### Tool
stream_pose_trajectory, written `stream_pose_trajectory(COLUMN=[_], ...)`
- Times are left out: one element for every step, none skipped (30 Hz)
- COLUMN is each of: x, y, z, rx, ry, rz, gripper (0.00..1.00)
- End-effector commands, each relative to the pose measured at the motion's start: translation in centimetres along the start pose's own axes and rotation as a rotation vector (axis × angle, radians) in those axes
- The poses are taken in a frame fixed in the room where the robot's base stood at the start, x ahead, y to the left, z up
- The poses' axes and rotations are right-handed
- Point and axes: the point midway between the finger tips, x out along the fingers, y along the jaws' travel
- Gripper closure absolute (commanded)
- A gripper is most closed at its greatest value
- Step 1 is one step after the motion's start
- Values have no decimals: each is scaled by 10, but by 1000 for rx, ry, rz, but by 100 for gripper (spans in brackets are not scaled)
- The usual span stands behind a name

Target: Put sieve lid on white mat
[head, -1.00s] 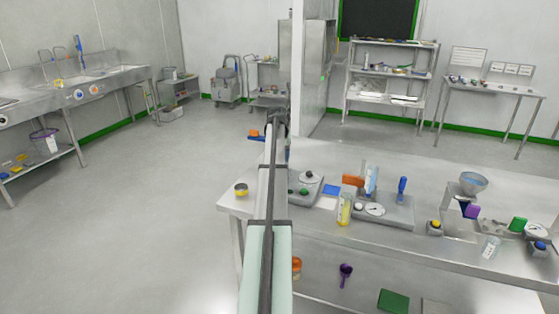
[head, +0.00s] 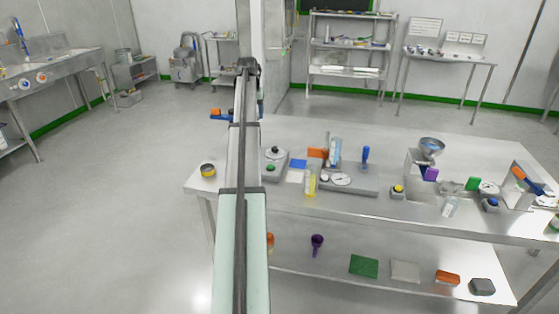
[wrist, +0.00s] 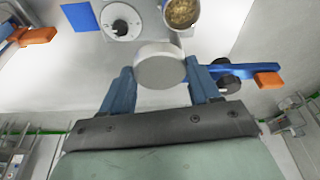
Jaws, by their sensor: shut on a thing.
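The sieve lid (wrist: 160,66), a pale grey-white round disc, is between the blue fingers of my gripper (wrist: 161,84) in the wrist view. My gripper is shut on it, above the bench. In the head view my outstretched arm hides the lid and the fingertips. The white mat (head: 295,176) is a small white square on the bench, in front of a blue square (head: 298,163). It lies to the right of my arm in the head view. I cannot make it out in the wrist view.
A grey device with a black knob (head: 275,152) stands left of the mat and a yellow bottle (head: 311,182) right of it. A yellow-rimmed cup (head: 208,170) stands at the bench's left end. Scales and a funnel stand (head: 431,150) fill the right side.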

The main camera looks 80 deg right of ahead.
Motion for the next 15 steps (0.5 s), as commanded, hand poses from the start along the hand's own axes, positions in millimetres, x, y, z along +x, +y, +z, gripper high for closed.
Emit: stream_pose_trajectory(x=[9,14,21,26,31,38,42,47,52,55,59,64,67,70,74], y=[20,31,46,56,67,80,89,98,108,116,123,132,139,144,152], z=[3,7,11,17,22,29,34,39,46,52,58,66,72,79,88], rx=[20,32,47,59,69,83,93,102,114,123,134,153,167,188,218], ry=[-2,-3,-2,-2,-2,-3,-2,-2,-1,-1,-2,-2,-2,-1,-1], rz=[6,9,13,17,20,23,26,29,32,34,37,42,46,52,60], gripper=[71,71,71,71,71,71,71,71,71,71,71,71,71,71,71])
